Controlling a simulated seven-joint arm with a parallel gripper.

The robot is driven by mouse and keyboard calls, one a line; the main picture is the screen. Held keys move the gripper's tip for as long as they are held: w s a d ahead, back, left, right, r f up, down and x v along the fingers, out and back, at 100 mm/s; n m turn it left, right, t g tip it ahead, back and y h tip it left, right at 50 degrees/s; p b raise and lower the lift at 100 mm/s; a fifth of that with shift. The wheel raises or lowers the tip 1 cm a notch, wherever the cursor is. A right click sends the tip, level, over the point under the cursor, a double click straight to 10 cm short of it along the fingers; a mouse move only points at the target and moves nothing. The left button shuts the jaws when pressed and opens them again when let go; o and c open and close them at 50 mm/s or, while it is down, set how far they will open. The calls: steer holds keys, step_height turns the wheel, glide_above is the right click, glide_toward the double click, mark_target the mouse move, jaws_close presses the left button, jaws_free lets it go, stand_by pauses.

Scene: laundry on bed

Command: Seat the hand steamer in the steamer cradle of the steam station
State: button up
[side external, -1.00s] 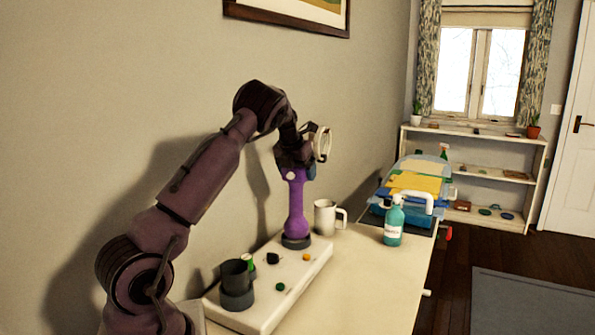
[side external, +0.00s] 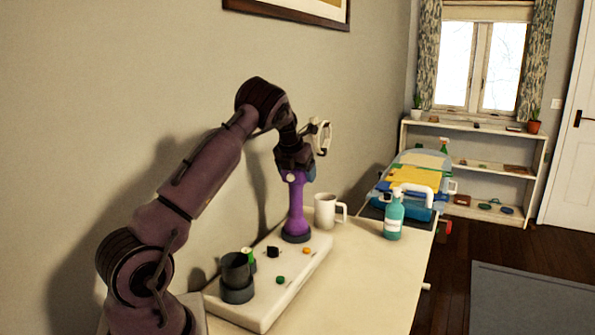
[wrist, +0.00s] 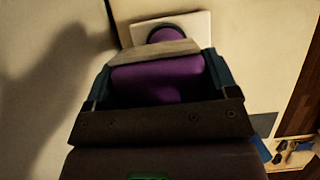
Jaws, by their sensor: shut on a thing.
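The purple hand steamer (side external: 296,205) stands upright at the far end of the white steam station (side external: 300,278). Its lower end meets a dark round ring (side external: 297,237), which looks like the steamer cradle; the ring also shows around purple in the wrist view (wrist: 150,34). I cannot tell how deep the steamer sits in it. My gripper (side external: 295,172) is shut on the steamer's upper part, with purple between the fingers in the wrist view (wrist: 160,75). The jaws hide part of the steamer.
A dark cup (side external: 236,268) stands in another ring at the station's near end, with small black, green and orange knobs nearby. A white mug (side external: 325,211) stands close behind the steamer. A teal bottle (side external: 394,217) is to the right. The table's right front is clear.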

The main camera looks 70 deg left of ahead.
steer(key=shift+f, duration=0.25)
steer(key=o, duration=1.6)
steer(key=shift+o, duration=0.2)
steer(key=v, duration=1.3)
